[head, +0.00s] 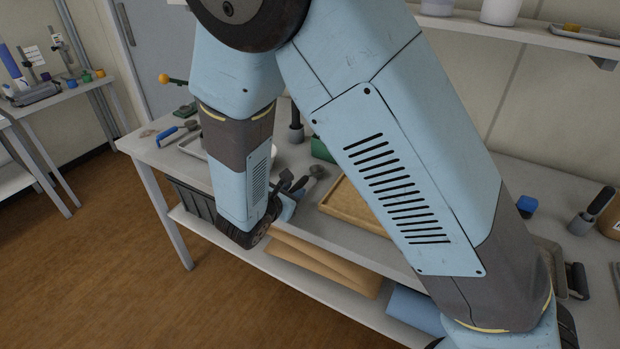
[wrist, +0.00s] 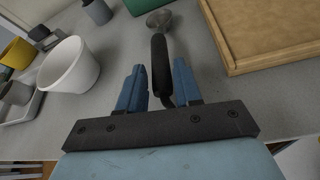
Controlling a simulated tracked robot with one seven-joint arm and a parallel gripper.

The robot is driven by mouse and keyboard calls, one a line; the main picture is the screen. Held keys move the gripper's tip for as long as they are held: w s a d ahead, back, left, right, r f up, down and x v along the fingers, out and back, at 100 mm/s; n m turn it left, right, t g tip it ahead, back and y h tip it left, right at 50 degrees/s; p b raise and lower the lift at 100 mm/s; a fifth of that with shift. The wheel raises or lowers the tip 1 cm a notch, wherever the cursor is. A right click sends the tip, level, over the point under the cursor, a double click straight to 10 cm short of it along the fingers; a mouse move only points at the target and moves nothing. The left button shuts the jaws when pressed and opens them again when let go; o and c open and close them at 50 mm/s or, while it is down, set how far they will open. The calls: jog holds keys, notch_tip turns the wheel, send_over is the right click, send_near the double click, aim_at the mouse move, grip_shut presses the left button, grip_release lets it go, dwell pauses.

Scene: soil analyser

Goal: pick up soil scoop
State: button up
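The soil scoop has a black handle (wrist: 160,65) and a grey metal head (wrist: 159,18) pointing away from me in the wrist view. It lies on the grey bench, and in the head view its head (head: 318,171) shows just left of the wooden tray. My gripper (wrist: 158,66) is open, with its blue fingers on either side of the handle. A narrow gap shows between the handle and each fingertip. The near end of the handle reaches down between the fingers. In the head view my gripper (head: 288,183) is small and partly hidden by my arm.
A wooden tray (wrist: 236,50) lies close on the right. A white cup (wrist: 70,68) and a yellow cup (wrist: 17,54) stand on the left. A green object (wrist: 130,5) is beyond the scoop. The bench's front edge is near my gripper.

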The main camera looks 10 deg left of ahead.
aim_at(299, 187)
jog(key=x, duration=0.4)
jog(key=shift+d, duration=0.1)
grip_shut()
